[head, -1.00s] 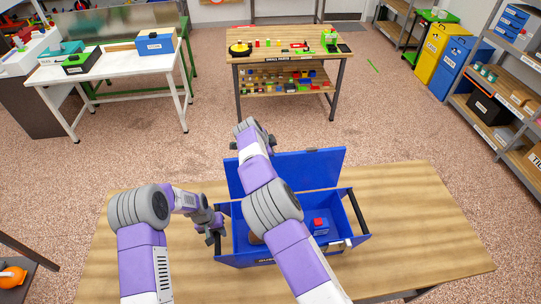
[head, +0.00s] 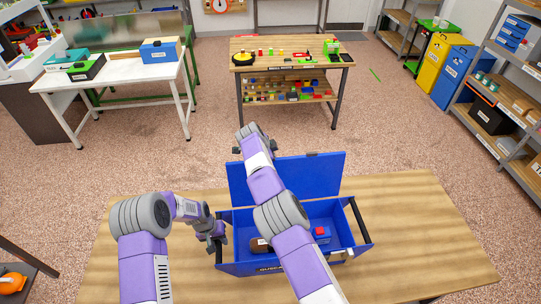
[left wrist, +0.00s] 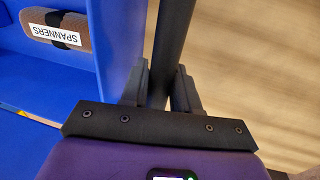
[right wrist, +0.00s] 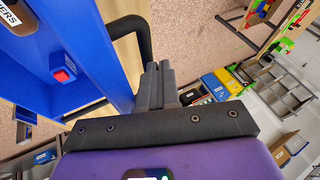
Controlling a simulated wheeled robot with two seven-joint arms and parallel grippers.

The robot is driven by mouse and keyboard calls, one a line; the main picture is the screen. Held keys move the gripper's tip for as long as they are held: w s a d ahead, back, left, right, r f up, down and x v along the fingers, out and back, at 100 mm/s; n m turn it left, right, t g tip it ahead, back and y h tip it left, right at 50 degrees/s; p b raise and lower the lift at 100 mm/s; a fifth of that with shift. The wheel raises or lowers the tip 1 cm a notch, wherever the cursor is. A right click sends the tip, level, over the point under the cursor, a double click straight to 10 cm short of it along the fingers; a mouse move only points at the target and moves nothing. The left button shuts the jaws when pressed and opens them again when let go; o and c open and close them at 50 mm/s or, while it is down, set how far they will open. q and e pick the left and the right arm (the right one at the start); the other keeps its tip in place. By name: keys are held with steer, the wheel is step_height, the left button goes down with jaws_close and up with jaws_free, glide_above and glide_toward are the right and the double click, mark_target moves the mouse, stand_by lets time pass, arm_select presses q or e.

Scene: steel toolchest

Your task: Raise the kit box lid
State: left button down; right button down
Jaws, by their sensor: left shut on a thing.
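The blue kit box (head: 240,267) stands on the wooden table, with its blue lid (head: 318,172) raised along the far side. My left gripper (head: 217,240) is at the box's left end. In the left wrist view its fingers (left wrist: 160,85) are on either side of a black bar handle (left wrist: 172,35), shut on it. My right arm reaches over the box, with its hand (head: 252,140) by the lid's far left corner. In the right wrist view the right fingers (right wrist: 158,82) are together with nothing visible between them. The lid's contact with the right hand is hidden.
Inside the box lie a brown SPANNERS roll (left wrist: 75,30) and a blue item with a red top (head: 320,232). Another black handle (head: 359,220) is at the right end. The wooden table (head: 425,225) is clear at right. A small-parts bench (head: 300,65) stands beyond.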

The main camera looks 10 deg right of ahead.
arm_select(q)
steer(key=shift+s+a+f, duration=0.1)
steer(key=shift+s+f, duration=0.05)
steer(key=shift+s, duration=0.1)
arm_select(e)
steer(key=shift+s+f, duration=0.1)
steer(key=shift+f, duration=0.15)
arm_select(q)
steer(key=shift+w, duration=0.1)
arm_select(e)
steer(key=v, duration=1.2)
steer(key=shift+r, duration=0.2)
arm_select(q)
steer(key=c, duration=1.2)
jaws_free()
steer(key=shift+w, duration=0.15)
steer(key=o, duration=0.4)
steer(key=shift+o, duration=0.2)
step_height(320, 180, up, 12)
steer(key=a, duration=0.2)
